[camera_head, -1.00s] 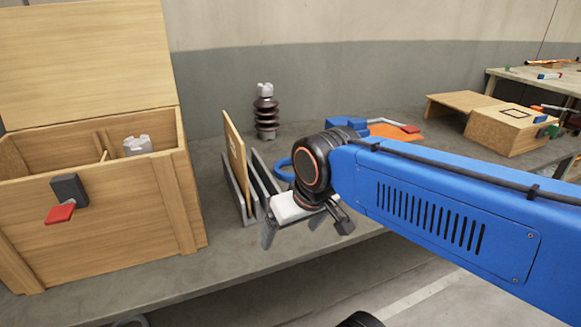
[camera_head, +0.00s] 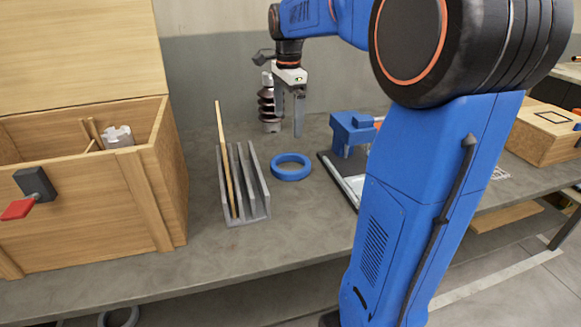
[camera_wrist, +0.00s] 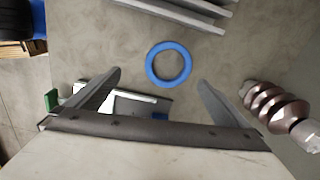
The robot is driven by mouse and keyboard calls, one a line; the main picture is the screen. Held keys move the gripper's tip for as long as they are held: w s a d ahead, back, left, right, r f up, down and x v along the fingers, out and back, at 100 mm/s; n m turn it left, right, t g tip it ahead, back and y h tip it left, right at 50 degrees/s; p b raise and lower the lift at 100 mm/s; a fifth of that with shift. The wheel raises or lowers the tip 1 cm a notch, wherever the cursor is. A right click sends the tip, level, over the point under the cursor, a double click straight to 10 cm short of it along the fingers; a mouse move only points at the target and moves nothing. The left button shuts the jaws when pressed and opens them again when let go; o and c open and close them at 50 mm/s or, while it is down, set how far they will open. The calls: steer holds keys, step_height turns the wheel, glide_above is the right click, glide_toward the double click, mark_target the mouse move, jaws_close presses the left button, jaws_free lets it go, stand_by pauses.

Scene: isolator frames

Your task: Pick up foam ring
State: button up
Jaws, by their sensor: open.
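The foam ring is a blue ring (camera_head: 291,174) lying flat on the grey bench, just right of a slotted grey rack. In the wrist view the ring (camera_wrist: 150,64) lies beyond the fingertips, roughly midway between them, with bare bench showing through its hole. My gripper (camera_head: 289,125) points down above the bench, behind and above the ring, in front of the brown insulator. Its two fingers (camera_wrist: 161,82) are spread apart with nothing between them. The gripper does not touch the ring.
The grey rack (camera_head: 260,195) holds a thin wooden board (camera_head: 225,155). A ribbed brown insulator (camera_wrist: 277,103) stands near the fingers. A blue device (camera_head: 350,130) on a dark base is right of the ring. An open wooden crate (camera_head: 90,215) stands left. The bench around the ring is clear.

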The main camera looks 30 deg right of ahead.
steer(key=shift+w+d+f+m+g, duration=0.1)
steer(key=shift+w+d+f+m, duration=0.4)
steer(key=shift+f, duration=2.45)
steer(key=shift+w+d+f+m+g, duration=0.1)
steer(key=shift+w+d+f+m, duration=0.35)
steer(key=shift+f, duration=2.45)
steer(key=shift+w+d+f+m+g, duration=0.2)
steer(key=shift+w+d+f, duration=0.5)
steer(key=shift+f, duration=2.25)
steer(key=shift+w+a, duration=0.1)
steer(key=c, duration=0.7)
